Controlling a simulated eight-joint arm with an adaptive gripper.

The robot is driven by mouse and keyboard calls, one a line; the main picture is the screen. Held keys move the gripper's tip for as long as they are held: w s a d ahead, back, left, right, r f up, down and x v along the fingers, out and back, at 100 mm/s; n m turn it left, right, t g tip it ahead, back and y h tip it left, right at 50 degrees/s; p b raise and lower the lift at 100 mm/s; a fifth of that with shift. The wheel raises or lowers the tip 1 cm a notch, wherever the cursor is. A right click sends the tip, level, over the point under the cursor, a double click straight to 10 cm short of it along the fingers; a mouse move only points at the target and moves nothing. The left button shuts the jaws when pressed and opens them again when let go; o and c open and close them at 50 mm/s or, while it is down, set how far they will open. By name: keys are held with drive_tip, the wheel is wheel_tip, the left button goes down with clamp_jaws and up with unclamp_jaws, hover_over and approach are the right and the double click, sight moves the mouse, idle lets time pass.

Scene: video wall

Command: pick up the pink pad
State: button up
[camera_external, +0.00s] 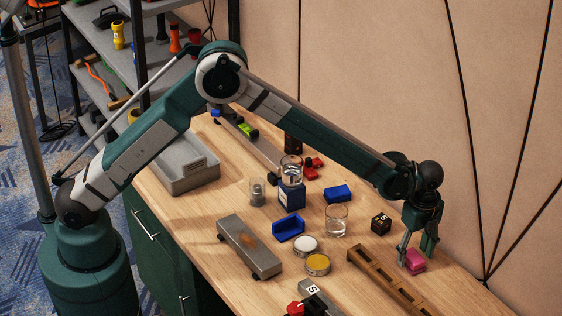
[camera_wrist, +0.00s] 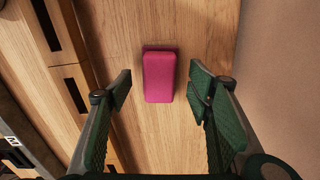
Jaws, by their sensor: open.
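The pink pad (camera_external: 415,259) lies flat on the wooden table near its far right edge, by the wall. My gripper (camera_external: 418,252) is right above it, pointing down. In the wrist view the pink pad (camera_wrist: 159,76) is a rounded block with its long side running up the picture. The two green fingers of my gripper (camera_wrist: 162,90) are spread wide, one on each side of the pad, with bare wood showing between each finger and the pad. The gripper is open and empty.
A slotted wooden rack (camera_external: 388,283) lies just left of the pad; it also shows in the wrist view (camera_wrist: 72,90). A black dice-like cube (camera_external: 381,223) stands behind. The wall (camera_wrist: 265,70) is close on the right.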

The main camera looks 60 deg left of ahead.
drive_tip(key=shift+f, duration=0.95)
drive_tip(key=c, duration=1)
